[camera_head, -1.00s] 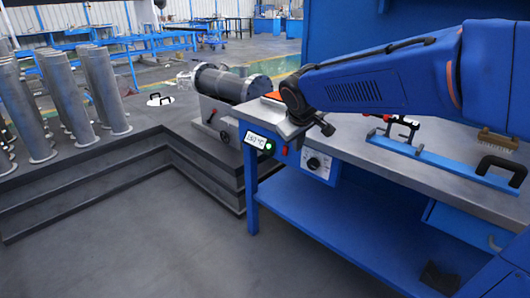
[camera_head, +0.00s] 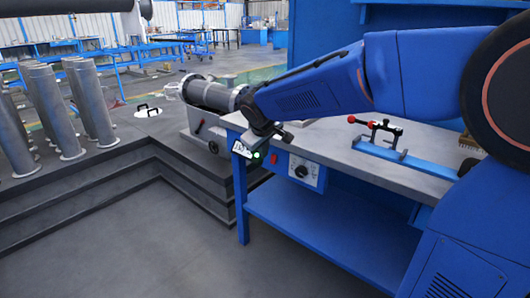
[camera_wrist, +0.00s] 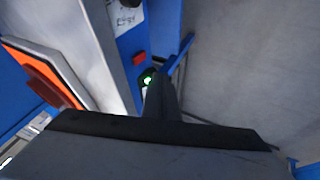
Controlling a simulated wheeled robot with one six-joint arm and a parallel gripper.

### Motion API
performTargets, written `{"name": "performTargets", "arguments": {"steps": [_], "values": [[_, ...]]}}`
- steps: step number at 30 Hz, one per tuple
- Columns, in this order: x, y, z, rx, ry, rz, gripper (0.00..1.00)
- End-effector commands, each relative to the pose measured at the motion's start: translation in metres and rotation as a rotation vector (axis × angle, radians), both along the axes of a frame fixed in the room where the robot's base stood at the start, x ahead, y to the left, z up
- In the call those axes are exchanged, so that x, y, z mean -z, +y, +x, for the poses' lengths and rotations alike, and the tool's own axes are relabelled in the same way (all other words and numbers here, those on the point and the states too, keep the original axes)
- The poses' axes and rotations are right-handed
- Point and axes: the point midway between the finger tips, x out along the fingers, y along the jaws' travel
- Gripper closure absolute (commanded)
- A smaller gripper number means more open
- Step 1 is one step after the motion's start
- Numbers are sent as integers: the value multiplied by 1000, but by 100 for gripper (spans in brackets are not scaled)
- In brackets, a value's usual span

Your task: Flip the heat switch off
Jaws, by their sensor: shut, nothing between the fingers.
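A green-lit switch (camera_head: 256,155) is on the front of the blue workbench, beside a small display (camera_head: 240,149) that is too blurred to read. In the wrist view the green light (camera_wrist: 148,80) still glows, just left of my fingers. A red button (camera_head: 273,158) is to its right; it also shows in the wrist view (camera_wrist: 139,58). My gripper (camera_head: 287,136) is at the bench's front left corner, above and in front of these controls. In the wrist view my gripper (camera_wrist: 164,74) is shut and empty, and its fingers hide part of the switch housing. I cannot tell whether they touch it.
A control panel with a black knob (camera_head: 302,171) is right of the red button. On the bench top lies a blue fixture (camera_head: 400,160) with a red-handled clamp. A grey cylinder (camera_head: 212,94) lies left of the bench. Floor in front is clear.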

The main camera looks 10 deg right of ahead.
Motion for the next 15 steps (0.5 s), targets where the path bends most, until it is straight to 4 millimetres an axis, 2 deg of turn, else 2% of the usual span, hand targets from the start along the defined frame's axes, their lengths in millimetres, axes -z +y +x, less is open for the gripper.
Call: {"name": "performTargets", "arguments": {"steps": [12,15], "values": [[63,-11,40,0,4,-2,100],[68,-21,49,3,1,0,100]]}}
